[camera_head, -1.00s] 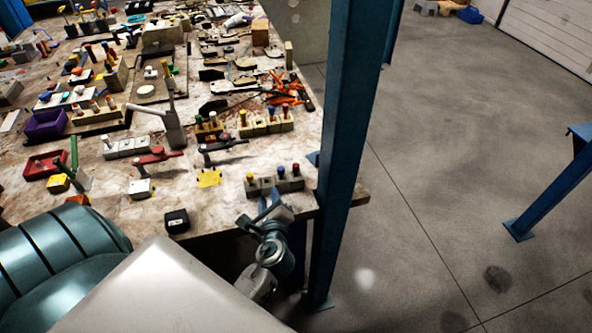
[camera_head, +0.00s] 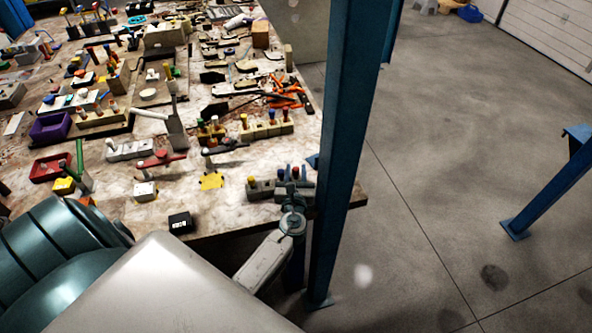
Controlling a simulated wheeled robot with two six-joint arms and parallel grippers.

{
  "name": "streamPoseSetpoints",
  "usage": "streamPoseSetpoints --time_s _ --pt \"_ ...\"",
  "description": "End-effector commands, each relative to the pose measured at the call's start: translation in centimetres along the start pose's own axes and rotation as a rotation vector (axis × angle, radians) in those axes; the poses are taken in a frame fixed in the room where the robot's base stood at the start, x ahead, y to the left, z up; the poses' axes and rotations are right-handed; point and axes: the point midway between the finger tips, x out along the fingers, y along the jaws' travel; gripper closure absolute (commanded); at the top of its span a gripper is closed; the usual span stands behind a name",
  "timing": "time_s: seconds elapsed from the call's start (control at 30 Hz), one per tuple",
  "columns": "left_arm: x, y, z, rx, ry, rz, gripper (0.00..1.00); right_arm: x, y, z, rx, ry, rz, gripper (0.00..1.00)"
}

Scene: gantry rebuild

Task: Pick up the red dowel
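The red dowel (camera_head: 295,172) stands upright in a grey block at the right edge of the bench, mostly covered by my gripper. My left gripper (camera_head: 296,173) is at this block, with its two fingers apart, one on each side of the red dowel. I see no clear contact between the fingers and the dowel. A blue dowel (camera_head: 281,173) stands just left of the fingers. A yellow dowel (camera_head: 252,181) stands at the block's left end. My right gripper is not in view.
A blue steel post (camera_head: 345,130) rises close to the right of my gripper. A block with yellow, blue and orange dowels (camera_head: 266,130) stands behind. Open floor lies right.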

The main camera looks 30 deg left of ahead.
Motion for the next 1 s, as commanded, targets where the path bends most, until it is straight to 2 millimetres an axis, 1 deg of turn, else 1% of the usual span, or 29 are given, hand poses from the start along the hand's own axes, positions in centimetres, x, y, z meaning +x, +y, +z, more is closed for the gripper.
streamPoseSetpoints --time_s 0.03,0.1,0.2,0.43,0.47,0.5,0.6,0.87,1.0 --pt "0.9 0.0 0.5 0.003 -0.001 0.0 0.69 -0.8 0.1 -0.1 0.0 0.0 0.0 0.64" --pt "1.8 0.0 0.4 0.002 -0.002 0.0 0.69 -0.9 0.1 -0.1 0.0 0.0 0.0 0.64" --pt "2.5 0.0 0.2 0.001 0.0 0.0 0.69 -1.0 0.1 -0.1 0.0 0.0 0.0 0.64" --pt "2.6 0.0 0.1 -0.001 0.0 0.0 0.69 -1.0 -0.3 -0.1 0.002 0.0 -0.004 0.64" --pt "2.6 0.0 0.1 -0.001 0.0 0.0 0.73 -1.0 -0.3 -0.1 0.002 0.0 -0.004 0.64" --pt "2.6 0.0 0.1 0.0 0.0 0.0 0.81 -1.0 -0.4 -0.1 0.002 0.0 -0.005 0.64" --pt "2.6 0.0 0.1 0.0 0.0 0.0 1.0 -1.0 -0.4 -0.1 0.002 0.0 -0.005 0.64" --pt "2.6 0.0 0.1 0.0 0.0 0.0 1.0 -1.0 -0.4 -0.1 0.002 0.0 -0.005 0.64" --pt "2.6 0.0 0.5 0.0 0.0 0.0 1.0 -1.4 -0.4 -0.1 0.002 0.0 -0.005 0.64"
